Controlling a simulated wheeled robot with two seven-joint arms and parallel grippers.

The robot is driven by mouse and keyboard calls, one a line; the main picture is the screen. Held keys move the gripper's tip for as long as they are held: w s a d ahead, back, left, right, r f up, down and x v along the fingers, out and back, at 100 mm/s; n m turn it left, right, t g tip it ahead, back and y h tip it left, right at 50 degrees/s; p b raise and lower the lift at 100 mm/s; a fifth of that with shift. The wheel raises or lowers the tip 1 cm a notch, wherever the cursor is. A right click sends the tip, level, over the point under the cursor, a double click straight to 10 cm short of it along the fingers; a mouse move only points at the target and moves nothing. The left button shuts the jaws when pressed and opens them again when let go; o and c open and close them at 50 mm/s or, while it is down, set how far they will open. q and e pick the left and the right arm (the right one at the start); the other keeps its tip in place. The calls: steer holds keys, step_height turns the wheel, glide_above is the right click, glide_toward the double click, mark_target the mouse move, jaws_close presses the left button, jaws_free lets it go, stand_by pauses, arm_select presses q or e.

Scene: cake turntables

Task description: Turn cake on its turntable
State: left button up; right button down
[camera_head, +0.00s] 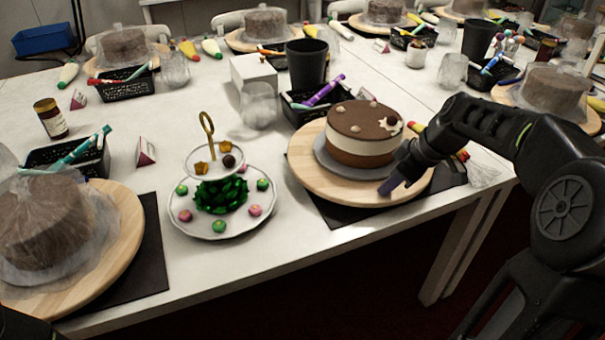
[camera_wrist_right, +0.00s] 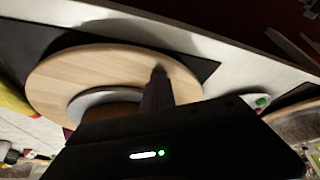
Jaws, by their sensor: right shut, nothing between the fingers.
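The cake (camera_head: 362,133) is round, with a brown top, a pale middle band and a brown base. It sits on a grey plate (camera_head: 330,163) on the round wooden turntable (camera_head: 310,172) near the table's front edge. My right gripper (camera_head: 390,187) is shut and empty at the turntable's front right rim, its fingertips pointing down. I cannot tell whether it touches the wood. In the right wrist view the fingers (camera_wrist_right: 158,88) lie over the turntable (camera_wrist_right: 75,75), beside the grey plate (camera_wrist_right: 95,100). My left gripper is not in view.
A two-tier sweet stand (camera_head: 222,228) stands left of the turntable. A black basket (camera_head: 300,112) with pens and a black cup (camera_head: 307,66) are behind it. A wrapped cake (camera_head: 45,230) is on another turntable at left. A dark mat (camera_head: 335,214) lies under the turntable.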

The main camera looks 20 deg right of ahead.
steer(key=shift+s+d, duration=0.1)
steer(key=shift+d, duration=0.15)
steer(key=shift+d, duration=3.05)
steer(key=shift+d, duration=0.1)
steer(key=d, duration=0.1)
steer(key=w+d+p, duration=0.1)
steer(key=d, duration=0.1)
steer(key=d+p, duration=0.1)
steer(key=d, duration=0.1)
steer(key=shift+w+r, duration=0.1)
steer(key=shift+w, duration=0.3)
steer(key=shift+w+d, duration=0.2)
steer(key=shift+d, duration=0.2)
steer(key=shift+r+p, duration=1.2)
steer(key=shift+r, duration=0.2)
